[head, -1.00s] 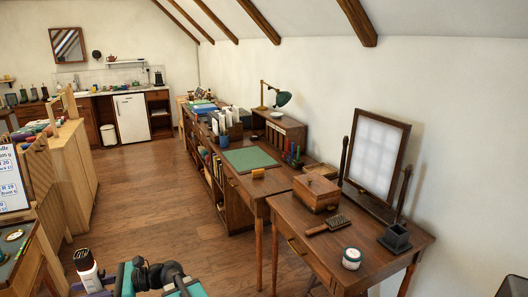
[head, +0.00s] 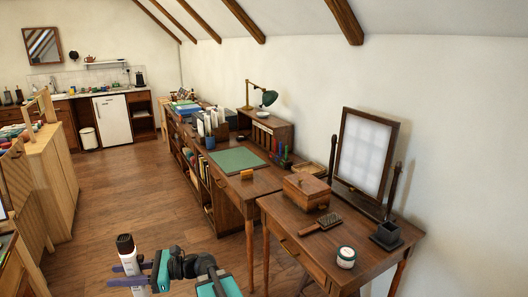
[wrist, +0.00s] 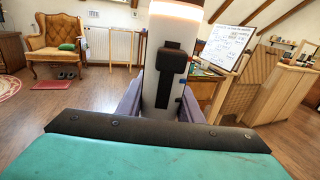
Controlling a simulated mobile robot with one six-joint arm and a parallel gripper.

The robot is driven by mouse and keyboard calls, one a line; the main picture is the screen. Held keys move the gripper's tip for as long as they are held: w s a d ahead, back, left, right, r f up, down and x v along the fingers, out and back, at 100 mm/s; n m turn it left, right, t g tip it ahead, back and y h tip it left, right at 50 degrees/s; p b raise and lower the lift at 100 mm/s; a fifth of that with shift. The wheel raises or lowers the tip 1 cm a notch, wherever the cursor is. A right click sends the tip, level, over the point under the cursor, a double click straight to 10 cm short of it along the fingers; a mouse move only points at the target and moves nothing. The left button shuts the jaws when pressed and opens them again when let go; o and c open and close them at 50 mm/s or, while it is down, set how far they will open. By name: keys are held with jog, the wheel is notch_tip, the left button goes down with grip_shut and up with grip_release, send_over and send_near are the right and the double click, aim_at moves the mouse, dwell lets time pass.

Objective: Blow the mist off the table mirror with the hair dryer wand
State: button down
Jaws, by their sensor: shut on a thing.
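The table mirror (head: 365,152) stands on the wooden dressing table (head: 380,262) at the right in the head view. It has a dark wooden frame and its glass looks pale and whitish with a faint grid. The hair dryer wand (head: 126,258) is white with a dark end and stands upright in my gripper (head: 136,277) at the lower left. In the wrist view the wand (wrist: 172,60) shows close up between the purple fingers, with a black switch block on its side. My gripper is well to the left of the mirror, apart from it.
Wood floor (head: 170,205) is open between the desks and the left cabinets.

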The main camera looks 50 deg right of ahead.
jog(key=shift+s, duration=0.1)
dwell(0.3)
jog(key=w+d+r+m+t+h+b, duration=0.15)
jog(key=d+r+m+t, duration=0.3)
jog(key=d, duration=0.65)
jog(key=d+r+m+t+h+b, duration=0.1)
jog(key=d+r+m+t+h, duration=0.3)
jog(key=d, duration=0.7)
jog(key=w+d+r+m+t+h+b, duration=0.15)
jog(key=d+r+m+t, duration=0.35)
jog(key=d, duration=0.5)
jog(key=s+d+r+m+h+b, duration=0.1)
jog(key=s+d+r+m+h, duration=0.2)
jog(key=d, duration=0.7)
jog(key=s+d+r+m+h+b, duration=0.1)
jog(key=s+d+r+m+h, duration=0.3)
jog(key=s+d+m+h, duration=0.4)
jog(key=s+d+r+m+h+b, duration=0.1)
jog(key=s+d+r+m+h, duration=0.2)
jog(key=s+d+m+h, duration=0.3)
jog(key=d+m, duration=0.3)
jog(key=d, duration=0.3)
jog(key=shift+s+d+r+t+h, duration=0.15)
jog(key=shift+s+r+t+h, duration=0.1)
jog(key=shift+t+h, duration=0.1)
jog(key=shift+d, duration=0.2)
